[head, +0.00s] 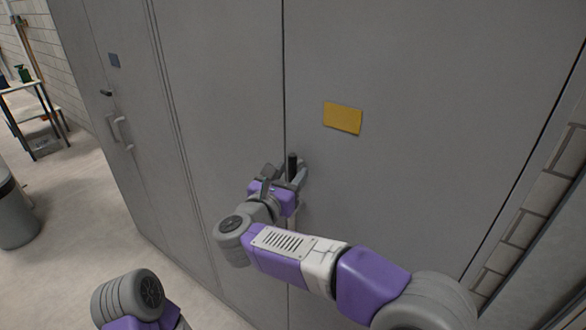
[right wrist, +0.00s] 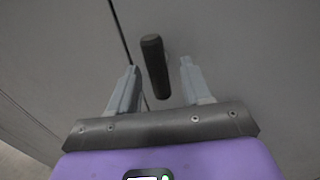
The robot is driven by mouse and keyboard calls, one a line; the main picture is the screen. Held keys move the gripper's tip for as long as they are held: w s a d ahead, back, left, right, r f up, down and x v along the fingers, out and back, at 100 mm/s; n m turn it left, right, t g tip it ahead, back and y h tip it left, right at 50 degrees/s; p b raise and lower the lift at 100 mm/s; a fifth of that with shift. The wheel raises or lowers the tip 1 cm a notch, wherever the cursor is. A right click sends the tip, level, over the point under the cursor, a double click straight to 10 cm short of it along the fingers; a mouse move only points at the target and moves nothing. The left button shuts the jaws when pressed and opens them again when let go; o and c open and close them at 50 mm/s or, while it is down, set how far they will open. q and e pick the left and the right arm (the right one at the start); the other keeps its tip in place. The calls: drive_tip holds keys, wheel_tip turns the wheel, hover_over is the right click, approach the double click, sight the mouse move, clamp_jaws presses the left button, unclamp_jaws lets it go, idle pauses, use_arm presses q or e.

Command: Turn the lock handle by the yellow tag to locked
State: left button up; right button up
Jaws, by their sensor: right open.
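The yellow tag (head: 342,118) is on the grey cabinet door, right of the door seam. The dark lock handle (head: 292,166) is below and left of the tag, close to the seam. In the right wrist view the handle (right wrist: 155,66) is a black bar, nearly upright and slightly tilted. My right gripper (head: 284,172) is open at the handle. In the right wrist view its two fingers (right wrist: 158,75) stand on either side of the handle, with a gap visible on both sides. The handle's base is partly hidden. My left gripper is out of view.
A grey bin (head: 14,212) and a small table (head: 36,112) stand at the far left. The floor between is clear.

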drive_tip(key=shift+x, duration=1)
clamp_jaws()
